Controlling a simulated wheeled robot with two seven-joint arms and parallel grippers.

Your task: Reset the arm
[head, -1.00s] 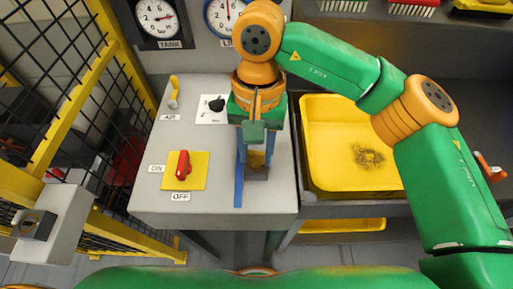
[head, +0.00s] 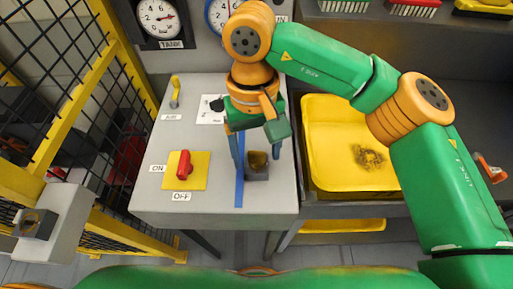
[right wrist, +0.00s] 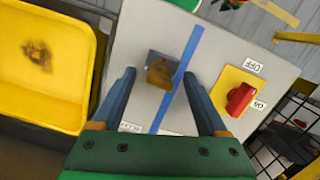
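My right gripper (head: 258,168) hangs over the grey bench top (head: 220,205), pointing down. Its two blue fingers are spread and nothing is held between them. In the right wrist view the open gripper (right wrist: 159,73) frames a small grey block with a brass-coloured knob (right wrist: 160,73), which sits on the bench beyond the fingertips. The same knob (head: 258,160) shows between the fingers in the head view. My right arm reaches in from the right and is bent. My left gripper and arm are not in view.
A red switch handle (head: 184,166) sits on a yellow plate between ON and OFF labels. A blue tape strip (head: 239,190) runs beside the knob block. A yellow tray (head: 325,180) lies right of the bench. A yellow-framed mesh fence (head: 75,95) stands at left.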

